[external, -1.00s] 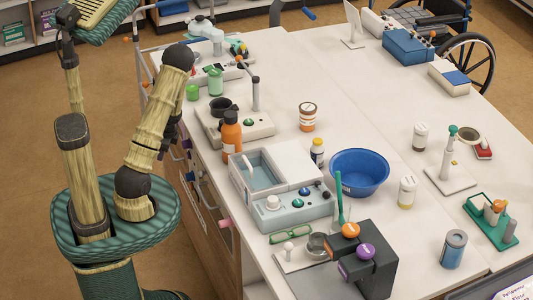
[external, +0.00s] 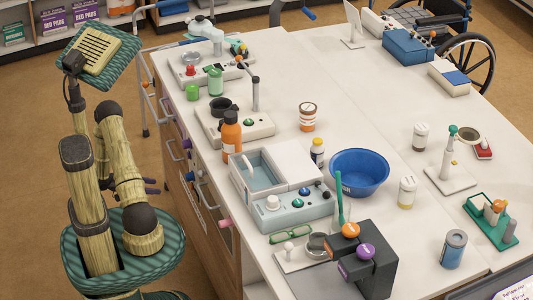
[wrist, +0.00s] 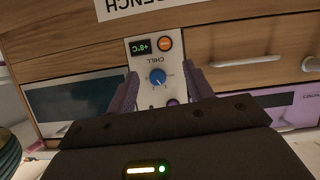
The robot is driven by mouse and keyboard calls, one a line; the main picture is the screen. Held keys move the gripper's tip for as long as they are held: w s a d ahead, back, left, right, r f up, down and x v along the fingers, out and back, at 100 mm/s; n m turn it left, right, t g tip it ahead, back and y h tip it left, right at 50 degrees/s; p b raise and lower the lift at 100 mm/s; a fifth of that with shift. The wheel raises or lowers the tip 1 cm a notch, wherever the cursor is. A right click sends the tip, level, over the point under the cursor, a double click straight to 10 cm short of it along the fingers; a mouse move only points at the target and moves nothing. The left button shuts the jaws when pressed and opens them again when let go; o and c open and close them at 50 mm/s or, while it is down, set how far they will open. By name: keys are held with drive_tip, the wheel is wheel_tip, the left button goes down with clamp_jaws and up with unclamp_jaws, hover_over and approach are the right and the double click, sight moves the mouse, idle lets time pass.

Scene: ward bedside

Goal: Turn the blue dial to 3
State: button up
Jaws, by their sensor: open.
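The blue dial (wrist: 157,77) sits on a pale panel (wrist: 181,58) in the wrist view, with a light pointer mark and small scale marks around it. The panel lettering, "CHILL", shows upside down; the scale numbers are too small to read. My gripper (wrist: 160,74) is open, its two purple fingers on either side of the dial, apart from it as far as I can see. In the external view my gripper (external: 152,186) is low beside the bench's drawer side, partly hidden by my arm.
A green-digit display (wrist: 142,46) and an orange button (wrist: 165,44) are above the dial. A purple knob (wrist: 172,102) is partly hidden below it. Wooden drawer fronts with a bar handle (wrist: 246,60) flank the panel. The benchtop (external: 285,75) holds bottles and devices.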

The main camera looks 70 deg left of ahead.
sight(190, 177)
drive_tip(key=s+t, duration=0.1)
drive_tip(key=s+d+r+n+t+b, duration=0.1)
drive_tip(key=s+t, duration=0.1)
drive_tip(key=s+d+r+n+t+b, duration=0.1)
drive_tip(key=s, duration=0.1)
drive_tip(key=shift+t, duration=0.3)
drive_tip(key=shift+w, duration=0.1)
drive_tip(key=w+b, duration=0.3)
drive_tip(key=w, duration=1.4)
drive_tip(key=shift+w, duration=0.15)
drive_tip(key=shift+c, duration=0.2)
drive_tip(key=shift+b, duration=0.3)
drive_tip(key=c, duration=0.9)
